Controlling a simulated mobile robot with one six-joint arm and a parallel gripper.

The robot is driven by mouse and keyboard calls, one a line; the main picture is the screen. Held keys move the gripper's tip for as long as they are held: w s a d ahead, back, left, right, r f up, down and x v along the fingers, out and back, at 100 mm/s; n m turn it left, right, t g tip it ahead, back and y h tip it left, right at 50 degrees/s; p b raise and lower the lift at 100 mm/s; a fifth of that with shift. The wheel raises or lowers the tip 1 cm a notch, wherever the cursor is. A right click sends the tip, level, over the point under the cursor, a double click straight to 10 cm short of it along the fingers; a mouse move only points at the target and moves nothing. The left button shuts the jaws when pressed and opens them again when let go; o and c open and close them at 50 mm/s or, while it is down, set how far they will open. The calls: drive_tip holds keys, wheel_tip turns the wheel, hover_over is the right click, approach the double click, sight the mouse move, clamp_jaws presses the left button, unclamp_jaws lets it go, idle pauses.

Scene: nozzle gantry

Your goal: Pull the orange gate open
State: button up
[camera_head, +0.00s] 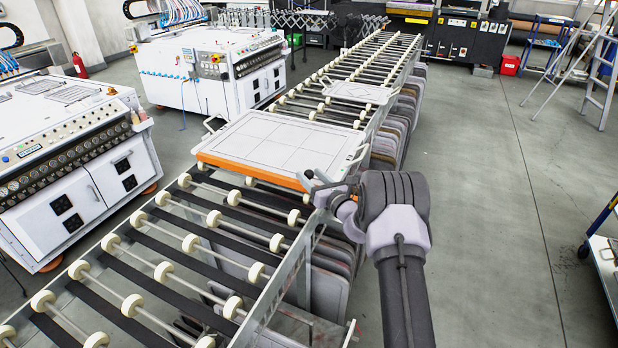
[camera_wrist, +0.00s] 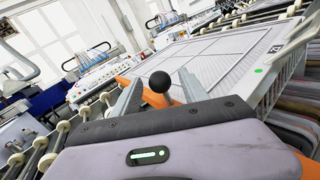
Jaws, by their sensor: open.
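The orange gate (camera_head: 250,172) is a long orange bar along the near edge of a white panel (camera_head: 285,140) on the roller conveyor. In the wrist view, parts of the orange gate (camera_wrist: 152,98) show behind my fingers. A black ball knob (camera_wrist: 159,82) stands between my two grey fingers, with a visible gap on each side. My gripper (camera_head: 311,180) is at the right end of the gate in the head view, open and holding nothing. It also shows in the wrist view (camera_wrist: 160,76). My wrist body hides the lower part of the gate and the knob's stem.
The roller conveyor (camera_head: 190,243) runs from near left to far right. White machines (camera_head: 70,150) with gauges stand on its left. Grey panels (camera_head: 330,285) hang under its right side. The grey floor (camera_head: 490,200) at right is clear, with a ladder (camera_head: 598,70) farther back.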

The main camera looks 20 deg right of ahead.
drive_tip(key=shift+w+a, duration=0.15)
drive_tip(key=shift+w, duration=0.6)
drive_tip(key=shift+r, duration=0.1)
clamp_jaws()
idle(0.8)
